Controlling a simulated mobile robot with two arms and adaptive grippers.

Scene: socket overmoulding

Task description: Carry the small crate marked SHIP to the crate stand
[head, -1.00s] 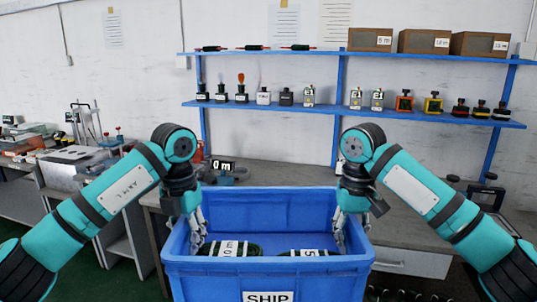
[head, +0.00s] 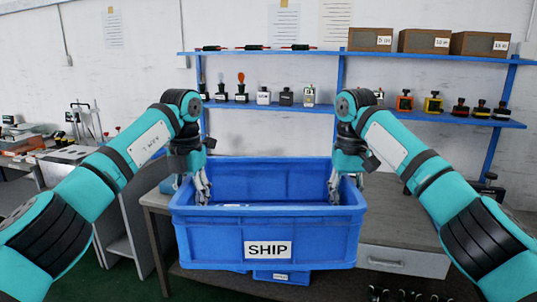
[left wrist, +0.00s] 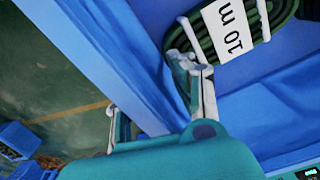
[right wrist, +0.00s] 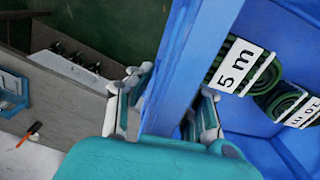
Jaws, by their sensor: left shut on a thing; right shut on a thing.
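The blue crate marked SHIP (head: 215,232) hangs level in front of me in the head view. My left gripper (head: 203,188) is shut on its left wall, one finger inside and one outside, as the left wrist view (left wrist: 152,104) shows. My right gripper (head: 337,186) is shut on the right wall the same way, seen in the right wrist view (right wrist: 166,106). Inside lie dark green coils, one labelled 10 m (left wrist: 232,28) and one labelled 5 m (right wrist: 236,66); the crate's front wall hides them from the head view. I cannot identify the crate stand.
A grey workbench (head: 400,235) with a drawer stands behind the crate. Blue shelves (head: 440,121) hold connectors and brown boxes. Another blue container (head: 283,277) shows low beneath the crate. A cluttered side table (head: 50,160) is at left, with green floor in front.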

